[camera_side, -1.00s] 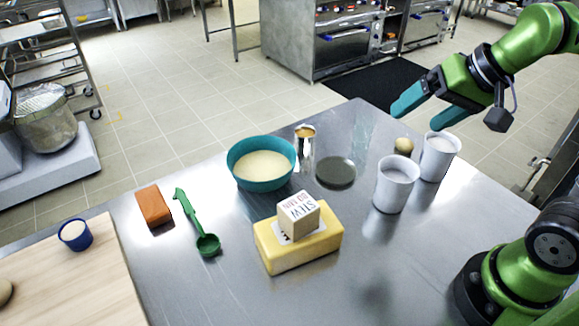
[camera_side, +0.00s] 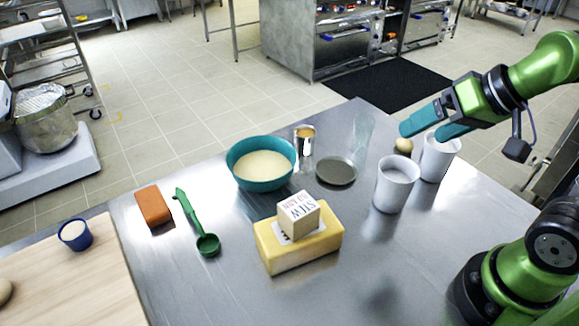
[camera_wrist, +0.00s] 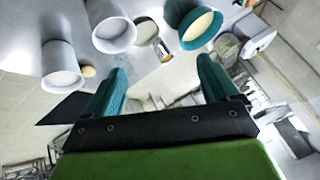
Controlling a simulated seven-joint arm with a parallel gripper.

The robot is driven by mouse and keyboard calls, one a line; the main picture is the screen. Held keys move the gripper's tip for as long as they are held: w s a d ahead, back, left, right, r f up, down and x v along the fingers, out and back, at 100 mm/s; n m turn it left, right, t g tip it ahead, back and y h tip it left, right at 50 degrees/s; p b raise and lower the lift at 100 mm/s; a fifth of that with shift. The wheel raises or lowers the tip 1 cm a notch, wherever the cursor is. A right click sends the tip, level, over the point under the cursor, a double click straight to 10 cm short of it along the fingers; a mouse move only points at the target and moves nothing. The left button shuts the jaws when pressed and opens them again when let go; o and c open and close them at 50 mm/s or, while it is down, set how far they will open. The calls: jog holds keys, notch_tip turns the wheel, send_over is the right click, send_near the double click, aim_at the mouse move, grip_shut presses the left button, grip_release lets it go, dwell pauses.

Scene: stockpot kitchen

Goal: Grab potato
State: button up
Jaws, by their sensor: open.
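A small tan, round potato-like item (camera_side: 404,146) sits on the steel table behind the two white cups. Another tan rounded item (camera_side: 4,291) lies on the cutting board at the left edge, cut off by the frame. My gripper (camera_side: 422,131) is open, its teal fingers above the far right of the table, close to the first tan item in the picture. In the wrist view my gripper (camera_wrist: 162,68) has nothing between its fingers.
White cups (camera_side: 394,187) (camera_side: 438,160) stand just in front of the tan item.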

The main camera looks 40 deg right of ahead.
jog(key=shift+c, duration=1.2)
